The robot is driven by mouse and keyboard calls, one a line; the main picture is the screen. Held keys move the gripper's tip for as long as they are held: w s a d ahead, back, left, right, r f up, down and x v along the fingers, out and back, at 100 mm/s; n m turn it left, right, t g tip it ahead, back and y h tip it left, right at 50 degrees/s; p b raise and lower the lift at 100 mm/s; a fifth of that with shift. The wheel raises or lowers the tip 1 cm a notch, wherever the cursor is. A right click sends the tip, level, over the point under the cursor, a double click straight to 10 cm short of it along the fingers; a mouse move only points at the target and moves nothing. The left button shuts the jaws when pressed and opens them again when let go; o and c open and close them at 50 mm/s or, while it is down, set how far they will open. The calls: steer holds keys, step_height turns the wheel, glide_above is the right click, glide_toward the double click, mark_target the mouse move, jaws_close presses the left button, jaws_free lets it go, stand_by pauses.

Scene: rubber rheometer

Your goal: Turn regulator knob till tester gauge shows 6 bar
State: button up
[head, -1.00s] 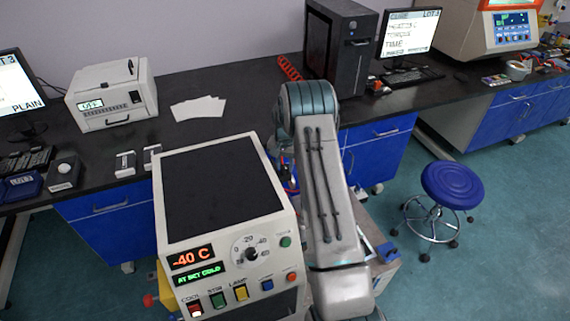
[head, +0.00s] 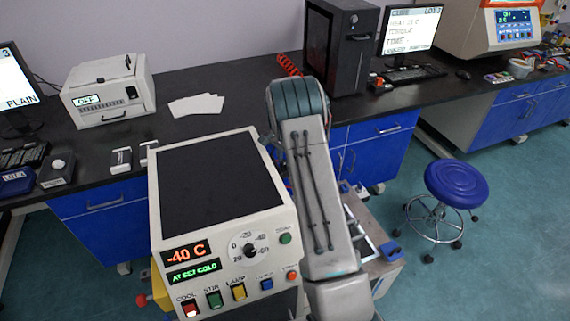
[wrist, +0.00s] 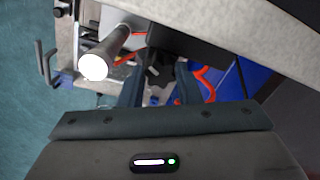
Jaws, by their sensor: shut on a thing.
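In the wrist view, my gripper (wrist: 160,88) has its two dark fingers on either side of a dark lobed knob (wrist: 158,72), which looks like the regulator knob. The fingers are shut on it. The knob is in shadow, so its angle is hard to read. In the head view my arm hides the gripper and knob. I cannot make out a tester gauge reading in bar in either view.
A metal cylinder with a bright white end (wrist: 95,66) is left of the fingers, near red tubing (wrist: 206,84). In the head view a white cold unit (head: 222,222) reading -40 C stands left of my arm. A blue stool (head: 456,184) is at right.

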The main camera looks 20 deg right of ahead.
steer(key=m+b, duration=0.1)
steer(key=m, duration=0.3)
steer(key=shift+m, duration=0.3)
steer(key=m+b, duration=0.1)
steer(key=m, duration=0.3)
steer(key=shift+m, duration=0.3)
steer(key=o, duration=1)
steer(key=shift+c, duration=0.2)
steer(key=shift+r, duration=0.15)
step_height(320, 180, up, 14)
steer(key=b, duration=0.1)
steer(key=shift+f, duration=0.2)
stand_by(0.4)
